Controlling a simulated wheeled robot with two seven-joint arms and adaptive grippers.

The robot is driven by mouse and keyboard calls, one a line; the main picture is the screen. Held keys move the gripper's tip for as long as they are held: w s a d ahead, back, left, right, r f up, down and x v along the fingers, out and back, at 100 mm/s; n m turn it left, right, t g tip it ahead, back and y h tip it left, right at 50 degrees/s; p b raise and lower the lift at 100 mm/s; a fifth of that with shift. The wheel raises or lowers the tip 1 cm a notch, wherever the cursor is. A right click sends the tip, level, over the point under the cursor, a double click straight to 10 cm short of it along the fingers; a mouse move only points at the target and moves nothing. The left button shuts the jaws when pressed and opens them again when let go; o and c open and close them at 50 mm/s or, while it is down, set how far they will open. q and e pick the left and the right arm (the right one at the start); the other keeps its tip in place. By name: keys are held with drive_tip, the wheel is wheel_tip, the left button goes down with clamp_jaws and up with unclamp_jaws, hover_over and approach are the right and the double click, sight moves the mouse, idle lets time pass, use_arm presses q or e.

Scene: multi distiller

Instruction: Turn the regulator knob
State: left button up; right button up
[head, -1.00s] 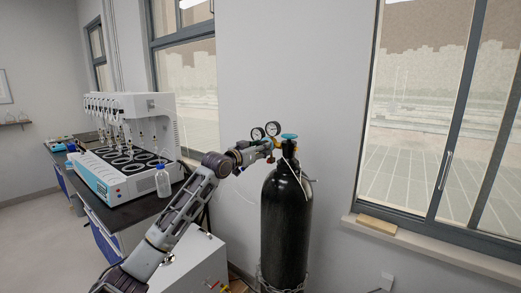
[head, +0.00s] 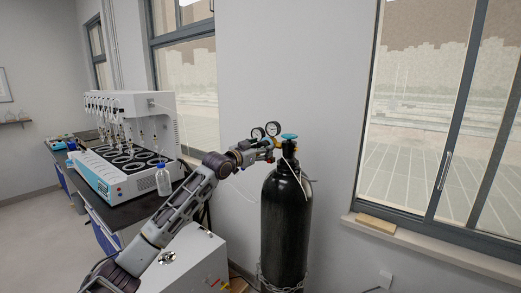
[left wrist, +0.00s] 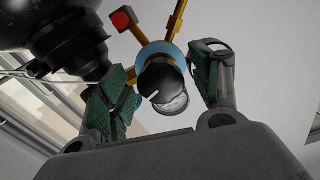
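The gas regulator sits on top of a tall black cylinder (head: 287,215), with two round gauges (head: 272,128) and a teal top handwheel (head: 289,136). My left gripper (head: 264,150) is at the regulator, just left of the cylinder neck. In the left wrist view, a round black regulator knob (left wrist: 158,78) with a blue ring behind it shows between the green-padded fingers of my left gripper (left wrist: 163,88). The fingers are spread with gaps on the knob's sides; contact is not visible. A gauge face (left wrist: 172,103) partly shows behind the knob. My right gripper is not in view.
A black bench (head: 135,210) with a white multi-distiller (head: 160,125) and a blue-capped bottle (head: 163,180) stands at the left. A white box (head: 195,262) is on the floor beside the cylinder. The wall is close behind the regulator; a window sill (head: 430,250) is at right.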

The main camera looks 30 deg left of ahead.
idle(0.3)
use_arm(q)
drive_tip(key=shift+s, duration=0.15)
drive_tip(key=s, duration=1.1)
drive_tip(key=shift+s+a, duration=0.35)
drive_tip(key=shift+a, duration=0.1)
idle(0.7)
idle(0.7)
